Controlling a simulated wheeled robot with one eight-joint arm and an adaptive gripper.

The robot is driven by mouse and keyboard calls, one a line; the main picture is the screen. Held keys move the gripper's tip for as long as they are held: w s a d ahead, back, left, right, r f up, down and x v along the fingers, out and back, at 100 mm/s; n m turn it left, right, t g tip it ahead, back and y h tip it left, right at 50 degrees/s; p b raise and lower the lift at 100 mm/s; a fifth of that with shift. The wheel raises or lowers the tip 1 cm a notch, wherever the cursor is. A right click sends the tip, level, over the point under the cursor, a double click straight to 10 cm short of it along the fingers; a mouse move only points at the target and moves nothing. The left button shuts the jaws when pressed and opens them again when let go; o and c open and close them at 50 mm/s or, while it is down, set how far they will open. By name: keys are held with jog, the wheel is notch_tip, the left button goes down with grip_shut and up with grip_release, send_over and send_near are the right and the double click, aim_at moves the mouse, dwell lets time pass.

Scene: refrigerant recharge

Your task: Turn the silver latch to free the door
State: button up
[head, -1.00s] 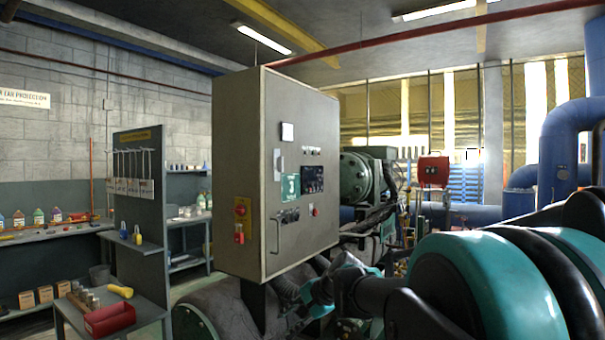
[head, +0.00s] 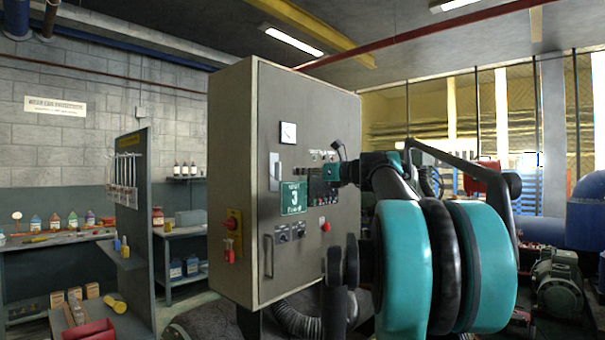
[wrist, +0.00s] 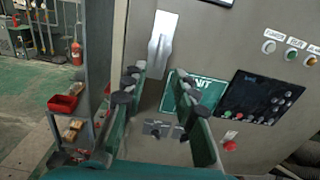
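The silver latch (head: 274,171) is a narrow upright plate on the front door of the grey cabinet (head: 255,110). In the wrist view the latch (wrist: 161,43) stands just beyond and above the fingertips, slightly tilted in the picture. My gripper (wrist: 158,80) is open and empty, with its teal, black-padded fingers apart. It faces the door, and no contact with the latch is seen. In the head view my gripper (head: 334,173) is right of the latch, in front of the control panel and partly hiding it. The door looks shut.
A green sign (head: 293,198) sits just below and right of the latch. A door handle (head: 268,256), a red-and-yellow switch (head: 233,232) and a red button (head: 325,226) are also on the cabinet. A tool shelf (head: 140,230) stands left.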

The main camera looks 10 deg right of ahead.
aim_at(280, 171)
jog(key=shift+x, duration=4.7)
jog(key=shift+c, duration=0.3)
grip_shut()
jog(key=n, duration=0.4)
jog(key=shift+n, duration=0.3)
jog(key=shift+n, duration=2.2)
